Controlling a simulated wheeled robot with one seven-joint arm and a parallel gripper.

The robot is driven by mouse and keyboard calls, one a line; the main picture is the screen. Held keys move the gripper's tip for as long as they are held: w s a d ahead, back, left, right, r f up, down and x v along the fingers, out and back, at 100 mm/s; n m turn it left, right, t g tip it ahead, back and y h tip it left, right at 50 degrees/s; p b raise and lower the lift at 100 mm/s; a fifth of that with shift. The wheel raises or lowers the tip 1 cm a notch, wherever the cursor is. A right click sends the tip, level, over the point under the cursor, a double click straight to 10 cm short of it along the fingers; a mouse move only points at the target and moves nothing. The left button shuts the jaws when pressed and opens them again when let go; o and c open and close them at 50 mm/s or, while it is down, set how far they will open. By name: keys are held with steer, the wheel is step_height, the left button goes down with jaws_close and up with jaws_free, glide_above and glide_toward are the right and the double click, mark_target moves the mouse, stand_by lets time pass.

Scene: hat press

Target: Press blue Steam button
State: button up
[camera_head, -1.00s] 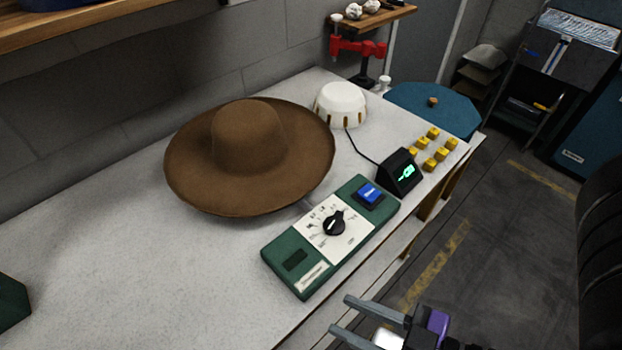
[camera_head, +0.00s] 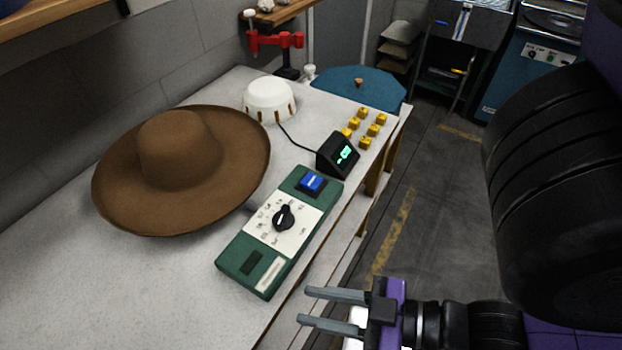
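The blue Steam button (camera_head: 311,182) sits at the far end of a green control box (camera_head: 233,253) on the bench. The box also has a white panel with a black dial (camera_head: 284,218). My gripper (camera_head: 304,306) is at the bottom of the view, off the bench's front edge and nearer the camera than the box. Its two fingers point left, apart and parallel, with nothing between them. The button is beyond the fingers and well clear of them.
A wide brown hat (camera_head: 180,150) lies on the bench (camera_head: 110,290), left of the box. A black display (camera_head: 338,155), a white perforated dome (camera_head: 269,98) and several yellow cubes (camera_head: 365,143) stand behind. A blue round-topped thing (camera_head: 358,86) is at the bench's far end.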

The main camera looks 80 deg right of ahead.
jaws_close()
stand_by(1.5)
